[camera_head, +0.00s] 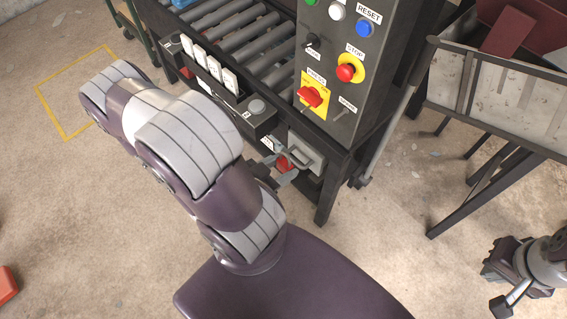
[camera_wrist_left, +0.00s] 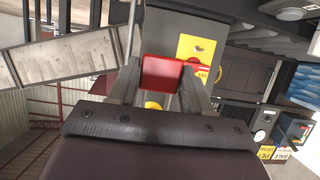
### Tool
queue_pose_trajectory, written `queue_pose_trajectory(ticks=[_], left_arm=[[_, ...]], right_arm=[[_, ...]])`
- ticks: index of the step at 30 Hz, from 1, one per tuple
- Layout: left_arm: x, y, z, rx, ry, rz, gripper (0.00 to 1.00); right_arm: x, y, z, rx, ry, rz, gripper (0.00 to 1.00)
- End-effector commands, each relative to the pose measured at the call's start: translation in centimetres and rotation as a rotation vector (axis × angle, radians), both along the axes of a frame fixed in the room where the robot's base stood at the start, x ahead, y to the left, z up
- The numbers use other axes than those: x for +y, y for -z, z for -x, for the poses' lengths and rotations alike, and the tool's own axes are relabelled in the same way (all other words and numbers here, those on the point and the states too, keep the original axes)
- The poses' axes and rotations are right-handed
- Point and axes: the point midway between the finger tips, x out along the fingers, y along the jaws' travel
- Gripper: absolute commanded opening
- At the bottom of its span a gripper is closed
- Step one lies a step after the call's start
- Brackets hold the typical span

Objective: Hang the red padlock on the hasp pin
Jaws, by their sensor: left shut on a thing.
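My left gripper (camera_head: 279,172) is shut on the red padlock (camera_head: 284,163), low in front of the machine frame. In the left wrist view the padlock (camera_wrist_left: 160,72) sits between the two fingers (camera_wrist_left: 158,88), its red body facing the camera. A grey box (camera_head: 306,152) on the frame stands right beside the padlock in the head view. The hasp pin cannot be made out clearly; the gripper, padlock and box crowd that spot. I cannot tell whether the padlock touches anything there. My right gripper (camera_head: 497,262) is at the lower right, away from the machine; its jaw opening is unclear.
The dark control panel (camera_head: 345,75) with a red stop button (camera_head: 346,72) and a red rotary switch (camera_head: 310,97) rises above the padlock. A row of white tags (camera_head: 209,68) lies left of it. A grey metal bin (camera_head: 510,100) stands right. Concrete floor is free in front.

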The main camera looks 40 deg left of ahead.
Motion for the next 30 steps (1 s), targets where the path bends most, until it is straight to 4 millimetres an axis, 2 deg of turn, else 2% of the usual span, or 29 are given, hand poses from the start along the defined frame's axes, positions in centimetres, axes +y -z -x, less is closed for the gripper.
queue_pose_trajectory(ticks=[21,30], left_arm=[[0.2,-0.1,2.9,-0.001,-0.002,-0.001,0.14],[0.5,-0.1,2.9,-0.001,0.004,-0.002,0.14]], right_arm=[[0.0,-0.9,0.0,0.0,0.0,0.0,0.0],[0.0,-1.1,0.0,0.0,0.0,0.0,0.0]])
